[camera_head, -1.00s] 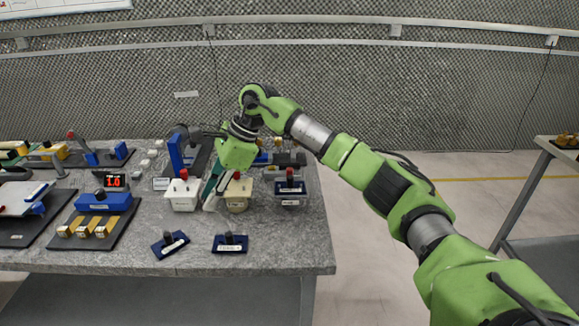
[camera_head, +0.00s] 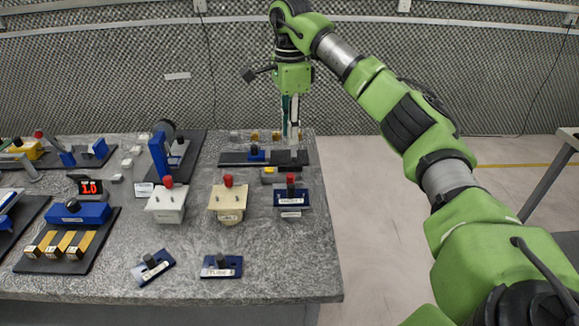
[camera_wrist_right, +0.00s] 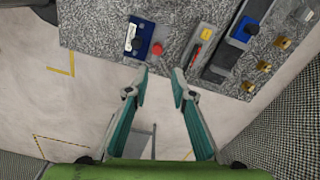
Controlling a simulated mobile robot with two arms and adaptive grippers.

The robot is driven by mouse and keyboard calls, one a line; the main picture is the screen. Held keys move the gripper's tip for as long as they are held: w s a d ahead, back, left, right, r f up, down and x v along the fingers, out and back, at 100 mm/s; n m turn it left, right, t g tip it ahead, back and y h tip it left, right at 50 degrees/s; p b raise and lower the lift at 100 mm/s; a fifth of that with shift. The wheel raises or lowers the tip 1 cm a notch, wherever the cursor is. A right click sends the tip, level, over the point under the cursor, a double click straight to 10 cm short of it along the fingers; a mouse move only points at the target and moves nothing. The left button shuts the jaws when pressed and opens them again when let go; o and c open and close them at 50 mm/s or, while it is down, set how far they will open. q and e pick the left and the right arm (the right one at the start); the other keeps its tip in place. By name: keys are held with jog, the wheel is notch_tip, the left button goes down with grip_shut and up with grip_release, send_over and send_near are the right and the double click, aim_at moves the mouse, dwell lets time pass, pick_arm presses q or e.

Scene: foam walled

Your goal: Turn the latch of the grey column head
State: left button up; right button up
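Three small boxes with red-topped knobs stand in a row on the grey stone-look table: a pale grey-white one (camera_head: 166,206), a beige one (camera_head: 227,204) and a dark blue one (camera_head: 291,198). The pale one looks the closest to a grey column head, but I cannot read its label. Its red knob (camera_head: 168,182) stands upright on top. My right gripper (camera_head: 291,138) points down behind the row at the back right, apart from all three boxes. In the right wrist view its fingers (camera_wrist_right: 159,80) are spread with nothing between them. My left gripper is out of view.
A dark plate with a grey block (camera_head: 287,158) lies beneath my right gripper. Two blue labelled pieces (camera_head: 222,266) (camera_head: 153,267) lie at the front. A blue stand (camera_head: 160,155) is at the back left. Floor is free right of the table.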

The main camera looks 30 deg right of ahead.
aim_at(290, 175)
jog(key=f, duration=0.4)
jog(key=s+f, duration=0.1)
jog(key=f, duration=0.1)
jog(key=shift+a, duration=0.25)
notch_tip(290, 175, down, 6)
jog(key=shift+w+r+p, duration=0.15)
jog(key=shift+p, duration=0.5)
jog(key=shift+f, duration=0.55)
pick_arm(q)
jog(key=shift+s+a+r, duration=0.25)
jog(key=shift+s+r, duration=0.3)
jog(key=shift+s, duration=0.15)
pick_arm(e)
jog(key=shift+w+f, duration=0.1)
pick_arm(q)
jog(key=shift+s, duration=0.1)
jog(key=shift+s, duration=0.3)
pick_arm(e)
grip_shut()
